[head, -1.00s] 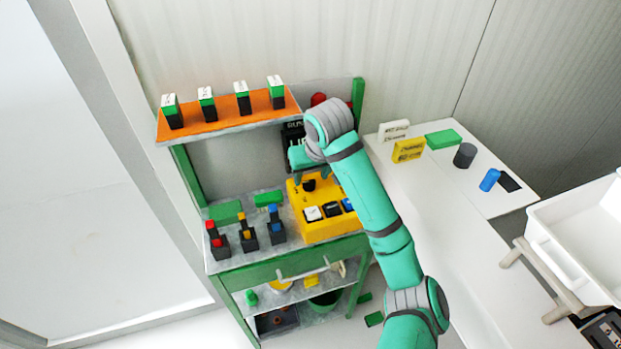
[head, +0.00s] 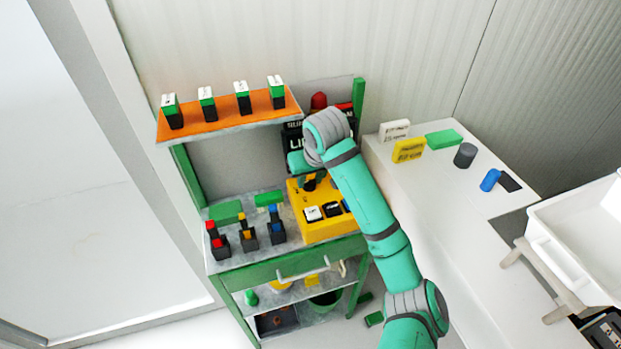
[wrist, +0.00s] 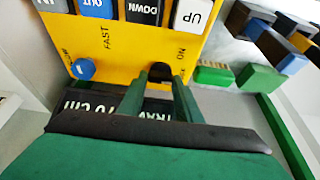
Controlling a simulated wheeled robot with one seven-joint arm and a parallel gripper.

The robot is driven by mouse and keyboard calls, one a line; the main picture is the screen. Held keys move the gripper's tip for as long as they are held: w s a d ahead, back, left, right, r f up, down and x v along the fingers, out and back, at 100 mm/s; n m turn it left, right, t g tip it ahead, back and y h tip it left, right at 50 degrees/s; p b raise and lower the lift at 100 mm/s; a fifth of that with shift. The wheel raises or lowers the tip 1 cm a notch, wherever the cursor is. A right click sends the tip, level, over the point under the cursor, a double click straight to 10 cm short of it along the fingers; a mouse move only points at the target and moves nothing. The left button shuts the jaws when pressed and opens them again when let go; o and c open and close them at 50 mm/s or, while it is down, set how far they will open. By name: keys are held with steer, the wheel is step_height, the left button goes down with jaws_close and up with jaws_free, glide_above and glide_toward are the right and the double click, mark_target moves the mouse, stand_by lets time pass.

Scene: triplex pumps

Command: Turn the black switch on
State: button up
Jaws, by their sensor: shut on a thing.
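The yellow control box (head: 325,228) stands on the bench top. In the wrist view its yellow panel (wrist: 125,45) carries the black switch (wrist: 162,71) beside the printed word "ON". My gripper (wrist: 161,80) is shut on the black switch, with one green finger on each side of it. In the head view my gripper (head: 312,182) reaches down to the back part of the box, and the switch is mostly hidden there. The exact angle of the switch cannot be told.
A blue knob (wrist: 84,68) sits on the panel near "FAST", and push buttons (wrist: 143,10) line its far edge. A dark lettered display (head: 296,142) stands behind the box. Lever switches (head: 247,232) stand to the left. An orange shelf (head: 222,112) overhangs at upper left.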

steer(key=shift+n, duration=0.3)
steer(key=n, duration=0.2)
steer(key=n+g+y, duration=0.1)
steer(key=n, duration=0.1)
steer(key=n+y, duration=0.1)
steer(key=n, duration=0.1)
steer(key=shift+w+d, duration=0.2)
steer(key=shift+w, duration=0.05)
steer(key=n+g, duration=0.1)
steer(key=n, duration=0.1)
steer(key=n+g+y, duration=0.1)
steer(key=n, duration=0.2)
steer(key=shift+w+r, duration=0.1)
steer(key=shift+w, duration=0.05)
steer(key=shift+d+n, duration=0.1)
steer(key=shift+n, duration=0.2)
steer(key=o, duration=1)
steer(key=shift+o, duration=0.2)
steer(key=shift+a, duration=0.2)
